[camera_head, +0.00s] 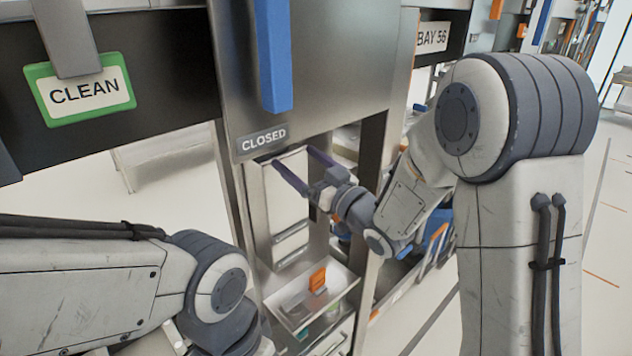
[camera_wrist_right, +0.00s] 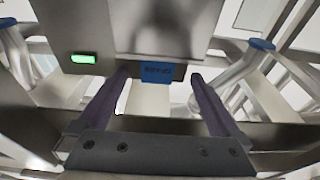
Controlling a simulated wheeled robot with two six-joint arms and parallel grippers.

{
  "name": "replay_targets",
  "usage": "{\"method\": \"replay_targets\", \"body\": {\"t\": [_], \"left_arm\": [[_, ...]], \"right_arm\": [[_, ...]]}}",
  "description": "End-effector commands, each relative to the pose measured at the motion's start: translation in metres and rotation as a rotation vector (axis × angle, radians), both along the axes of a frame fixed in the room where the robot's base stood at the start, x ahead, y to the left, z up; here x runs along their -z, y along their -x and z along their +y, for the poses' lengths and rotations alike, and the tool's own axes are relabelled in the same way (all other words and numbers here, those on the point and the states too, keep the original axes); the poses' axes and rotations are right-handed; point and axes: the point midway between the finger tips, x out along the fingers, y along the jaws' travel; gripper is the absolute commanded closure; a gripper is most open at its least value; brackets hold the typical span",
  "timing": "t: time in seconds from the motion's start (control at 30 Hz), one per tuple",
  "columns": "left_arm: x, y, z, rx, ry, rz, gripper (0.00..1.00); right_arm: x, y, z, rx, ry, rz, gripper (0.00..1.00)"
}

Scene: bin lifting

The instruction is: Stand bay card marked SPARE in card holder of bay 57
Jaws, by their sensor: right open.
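My right gripper (camera_head: 292,157) is open, its two dark purple fingers reaching left toward a metal cabinet front just below a grey CLOSED plate (camera_head: 264,140). In the right wrist view the open fingers (camera_wrist_right: 159,76) have a small blue card or label (camera_wrist_right: 157,73) between their tips, against a metal face. Its lettering is small and upside down; it looks like SPARE, but I cannot be sure. I cannot tell whether the fingers touch it. No holder marked bay 57 can be made out. My left arm enters at lower left; its gripper is out of view.
A green-framed CLEAN card (camera_head: 86,91) hangs at upper left. A blue bar (camera_head: 273,60) stands on the metal panel. A BAY 56 sign (camera_head: 433,37) is at upper right. A pale tray (camera_head: 340,290) with an orange item (camera_head: 318,279) sits below the gripper. A green light (camera_wrist_right: 84,59) glows beside the blue label.

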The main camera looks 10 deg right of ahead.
Motion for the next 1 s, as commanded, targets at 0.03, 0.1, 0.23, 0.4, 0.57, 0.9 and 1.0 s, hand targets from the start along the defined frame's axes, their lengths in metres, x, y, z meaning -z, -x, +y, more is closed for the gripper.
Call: {"method": "replay_targets", "body": {"t": [0.03, 0.1, 0.23, 0.4, 0.57, 0.9, 1.0], "left_arm": [[0.01, 0.0, 0.0, -0.001, 0.0, 0.0, 0.36], [0.014, 0.0, 0.0, -0.002, 0.0, 0.0, 0.36], [0.019, 0.0, 0.0, -0.001, 0.001, -0.001, 0.36], [0.021, 0.0, 0.0, -0.001, 0.001, -0.001, 0.36], [0.02, 0.0, 0.0, -0.001, 0.001, -0.001, 0.36], [0.02, 0.0, 0.0, -0.001, 0.001, -0.001, 0.36], [0.02, 0.0, 0.0, -0.001, 0.001, -0.001, 0.36]], "right_arm": [[0.005, 0.008, -0.008, 0.004, -0.001, -0.004, 0.0], [0.007, 0.018, -0.015, 0.004, -0.001, -0.004, 0.0], [0.008, 0.031, -0.025, 0.004, -0.003, -0.006, 0.0], [0.007, 0.039, -0.029, 0.002, -0.003, -0.005, 0.0], [0.007, 0.039, -0.029, 0.002, -0.003, -0.005, 0.0], [0.053, 0.04, -0.001, 0.098, 0.225, 0.258, 0.0], [0.081, 0.058, 0.005, 0.139, 0.344, 0.425, 0.0]]}}
